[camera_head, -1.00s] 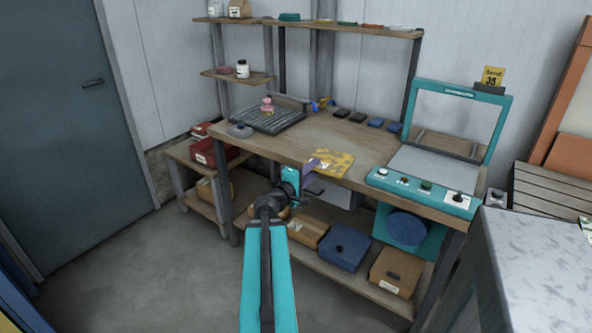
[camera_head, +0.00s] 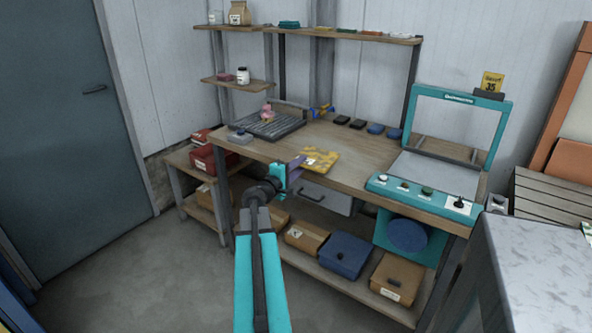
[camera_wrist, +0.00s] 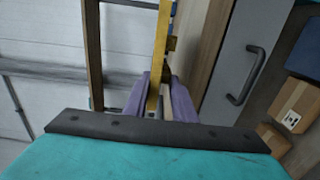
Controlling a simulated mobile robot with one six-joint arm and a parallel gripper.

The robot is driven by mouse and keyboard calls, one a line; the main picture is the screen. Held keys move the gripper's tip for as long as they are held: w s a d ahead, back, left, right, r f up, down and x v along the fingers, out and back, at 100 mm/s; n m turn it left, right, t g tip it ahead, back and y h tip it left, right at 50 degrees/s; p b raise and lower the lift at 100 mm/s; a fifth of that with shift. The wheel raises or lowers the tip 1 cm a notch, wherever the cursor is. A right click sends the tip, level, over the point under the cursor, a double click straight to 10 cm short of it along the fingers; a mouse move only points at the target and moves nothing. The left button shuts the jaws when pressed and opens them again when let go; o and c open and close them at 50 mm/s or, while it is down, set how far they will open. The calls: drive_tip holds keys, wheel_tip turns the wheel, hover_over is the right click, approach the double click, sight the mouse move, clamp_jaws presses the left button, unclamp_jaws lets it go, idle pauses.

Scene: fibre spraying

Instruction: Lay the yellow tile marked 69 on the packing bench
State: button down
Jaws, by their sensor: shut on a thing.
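The yellow tile (camera_head: 320,159), patterned with darker patches and a small pale label too small to read, is at the front edge of the packing bench (camera_head: 362,160). My gripper (camera_head: 297,163) is shut on the tile's near left side. In the wrist view the tile (camera_wrist: 159,60) shows edge-on between my purple fingers (camera_wrist: 160,98). The bench's wooden edge (camera_wrist: 204,45) runs close on its right. The tile lies roughly level, over the bench top in the head view. I cannot tell whether it touches the wood.
A dark ribbed tray (camera_head: 268,124) with a pink item stands at the bench's back left. Several small dark and blue blocks (camera_head: 375,128) line the back. A teal framed machine (camera_head: 420,196) fills the right end. A drawer handle (camera_wrist: 245,78) sticks out below the bench top.

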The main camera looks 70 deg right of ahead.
drive_tip(key=shift+w+d+f, duration=0.15)
drive_tip(key=shift+w+d, duration=0.95)
drive_tip(key=shift+w, duration=0.15)
drive_tip(key=shift+f, duration=0.1)
drive_tip(key=shift+f+p, duration=0.45)
drive_tip(key=shift+f, duration=1.2)
drive_tip(key=shift+f, duration=0.1)
drive_tip(key=c, duration=1.5)
unclamp_jaws()
drive_tip(key=shift+o, duration=0.2)
drive_tip(key=b+v, duration=0.1)
drive_tip(key=v, duration=1.1)
drive_tip(key=shift+b, duration=0.4)
